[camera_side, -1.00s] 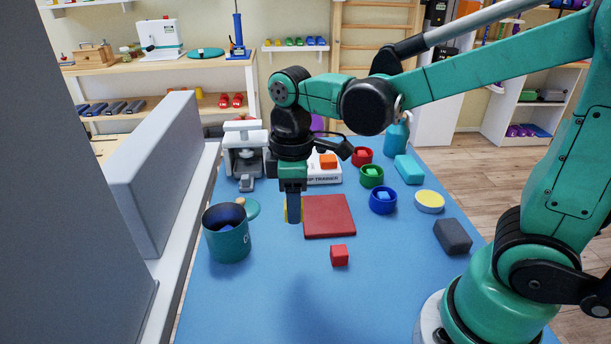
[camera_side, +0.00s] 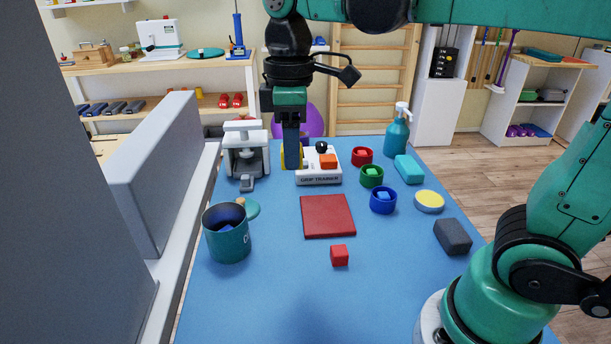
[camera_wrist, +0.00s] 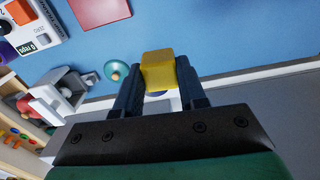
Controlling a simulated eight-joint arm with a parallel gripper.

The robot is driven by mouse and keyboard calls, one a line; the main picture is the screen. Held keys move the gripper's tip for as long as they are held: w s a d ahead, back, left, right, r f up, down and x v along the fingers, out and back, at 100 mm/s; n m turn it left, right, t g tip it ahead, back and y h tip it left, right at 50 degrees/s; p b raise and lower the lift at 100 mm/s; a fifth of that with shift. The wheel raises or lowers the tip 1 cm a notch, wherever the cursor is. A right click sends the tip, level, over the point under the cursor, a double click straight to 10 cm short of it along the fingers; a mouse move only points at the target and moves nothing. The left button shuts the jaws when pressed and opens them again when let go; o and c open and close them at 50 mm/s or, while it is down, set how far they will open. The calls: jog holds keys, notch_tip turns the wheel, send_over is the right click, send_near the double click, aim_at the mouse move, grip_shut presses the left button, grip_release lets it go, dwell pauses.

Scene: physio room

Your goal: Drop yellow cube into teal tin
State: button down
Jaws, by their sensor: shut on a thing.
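The yellow cube (camera_wrist: 158,72) sits between my fingertips in the wrist view. My gripper (camera_wrist: 157,84) is shut on it. In the side view my gripper (camera_side: 292,164) points down, raised in front of the grip trainer, and only a sliver of the yellow cube (camera_side: 284,160) shows beside the finger. The teal tin (camera_side: 227,243) stands upright and open at the left of the blue table, nearer the camera than my gripper. Something dark blue shows inside it. In the wrist view the cube and fingers hide most of what lies behind them.
A round teal lid (camera_wrist: 117,71) lies beside the tin. A dark red mat (camera_side: 328,217) and a red cube (camera_side: 339,256) lie mid-table. The white grip trainer (camera_side: 320,178) and a white device (camera_side: 246,152) stand behind. Small bowls, including a blue one (camera_side: 383,202), are right.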

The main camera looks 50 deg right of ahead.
jog(key=w+a, duration=0.3)
jog(key=w, duration=0.7)
notch_tip(320, 180, down, 7)
jog(key=w, duration=0.1)
jog(key=shift+f, duration=0.2)
jog(key=shift+w+a, duration=0.1)
jog(key=shift+c, duration=2.1)
grip_release()
notch_tip(320, 180, up, 6)
jog(key=shift+f, duration=0.2)
